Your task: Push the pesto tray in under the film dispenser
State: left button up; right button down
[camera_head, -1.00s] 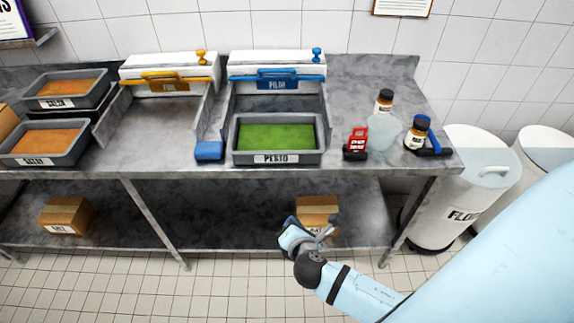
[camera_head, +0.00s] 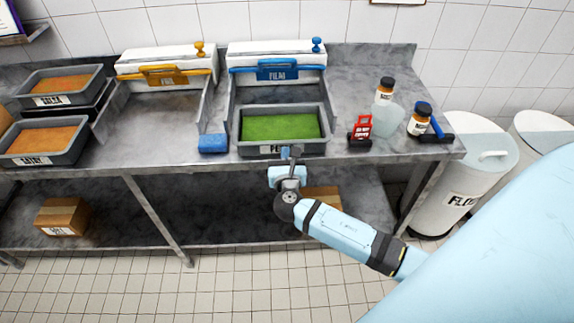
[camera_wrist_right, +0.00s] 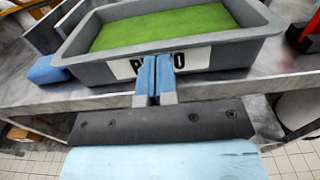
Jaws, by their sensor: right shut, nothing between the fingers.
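The pesto tray (camera_head: 300,148) is a grey tray filled with green pesto, at the front of the counter below the blue film dispenser (camera_head: 277,68). It stands between the dispenser's side rails, its front near the counter edge. My right gripper (camera_head: 289,153) is shut and empty at the middle of the tray's front wall. In the right wrist view the blue fingertips (camera_wrist_right: 155,78) are together in front of the tray's white label (camera_wrist_right: 190,60) and hide its middle letters. I cannot tell whether they touch it. My left gripper is not in view.
A blue block (camera_head: 213,143) lies left of the tray. A red device (camera_head: 360,132), bottles and a clear container stand to its right. A yellow dispenser (camera_head: 165,72) and trays of orange food (camera_head: 42,160) are further left. Bare counter lies behind the tray, between the rails.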

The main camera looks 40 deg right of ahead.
aim_at(282, 108)
jog(key=shift+x, duration=1.35)
jog(key=b+x, duration=0.2)
jog(key=x, duration=1.3)
jog(key=shift+w, duration=0.25)
